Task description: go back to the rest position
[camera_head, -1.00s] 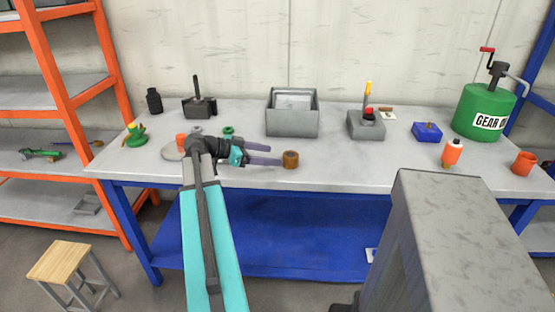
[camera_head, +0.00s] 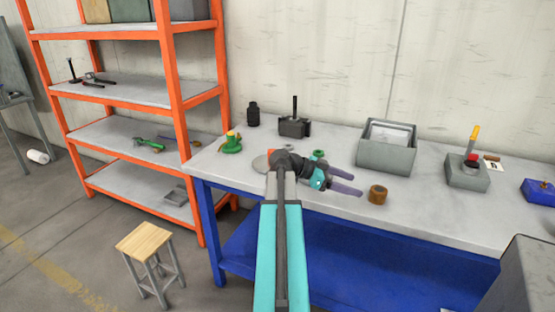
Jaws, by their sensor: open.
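My gripper (camera_head: 346,183) is at the end of my teal arm, over the left part of the workbench (camera_head: 440,222). Its two purple-grey fingers are apart and point right, with nothing between them. A brown ring-shaped piece (camera_head: 378,194) stands on the bench just right of the fingertips, apart from them. A green piece (camera_head: 318,155) and an orange one lie partly hidden behind my arm.
A grey bin (camera_head: 386,155), a black jack (camera_head: 294,125), a black bottle (camera_head: 253,114) and a grey block with a red and yellow tool (camera_head: 467,177) stand along the bench. An orange shelf (camera_head: 176,95) and a wooden stool (camera_head: 144,240) stand left.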

